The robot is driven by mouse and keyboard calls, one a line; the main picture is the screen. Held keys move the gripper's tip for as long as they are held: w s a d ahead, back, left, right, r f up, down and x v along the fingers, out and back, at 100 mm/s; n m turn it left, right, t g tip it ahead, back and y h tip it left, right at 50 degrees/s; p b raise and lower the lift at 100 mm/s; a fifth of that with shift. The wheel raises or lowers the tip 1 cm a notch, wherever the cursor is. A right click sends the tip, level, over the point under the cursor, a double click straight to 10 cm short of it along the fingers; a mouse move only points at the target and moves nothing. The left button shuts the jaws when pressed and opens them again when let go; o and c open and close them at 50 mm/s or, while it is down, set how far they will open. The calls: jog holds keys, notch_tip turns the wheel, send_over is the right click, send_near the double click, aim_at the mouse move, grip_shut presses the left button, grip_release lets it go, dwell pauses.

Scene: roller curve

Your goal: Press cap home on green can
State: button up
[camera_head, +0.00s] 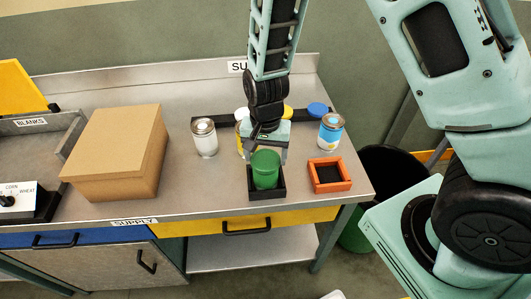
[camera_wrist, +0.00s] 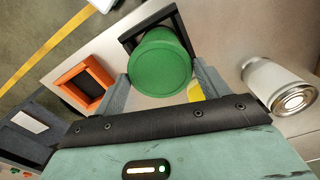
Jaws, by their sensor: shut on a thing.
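A green can (camera_head: 265,180) stands upright in a black square holder (camera_head: 252,194) near the front of the steel bench. A green cap (camera_head: 266,158) shows on its top; whether it is fully seated is too small to tell. My gripper (camera_head: 268,154) points down over it with a finger at each side, shut on the green cap. In the wrist view the round green cap (camera_wrist: 160,65) lies between the two fingers (camera_wrist: 163,82) and covers most of the can. The black holder (camera_wrist: 180,20) shows beyond it.
An orange square holder (camera_head: 347,184) stands to the right, empty. A silver-lidded can (camera_head: 204,143), a partly hidden yellow can (camera_head: 239,144) and a blue-and-white can (camera_head: 329,138) stand nearby. A black rack (camera_head: 213,120) with caps lies behind. A cardboard box (camera_head: 115,150) stands left.

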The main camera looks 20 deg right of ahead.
jog(key=shift+c, duration=0.3)
jog(key=o, duration=1.1)
notch_tip(320, 180, up, 9)
jog(key=p, duration=0.8)
dwell(0.4)
dwell(0.4)
jog(key=s+a+r+n+b, duration=0.1)
jog(key=s+a+n+b, duration=0.2)
jog(key=s+n+b, duration=0.4)
jog(key=s+a+n+b, duration=0.3)
jog(key=s+n+b, duration=0.4)
jog(key=s, duration=0.6)
jog(key=shift+a+r+y+b, duration=0.2)
jog(key=shift+r+y+b, duration=0.15)
jog(key=shift+b, duration=0.65)
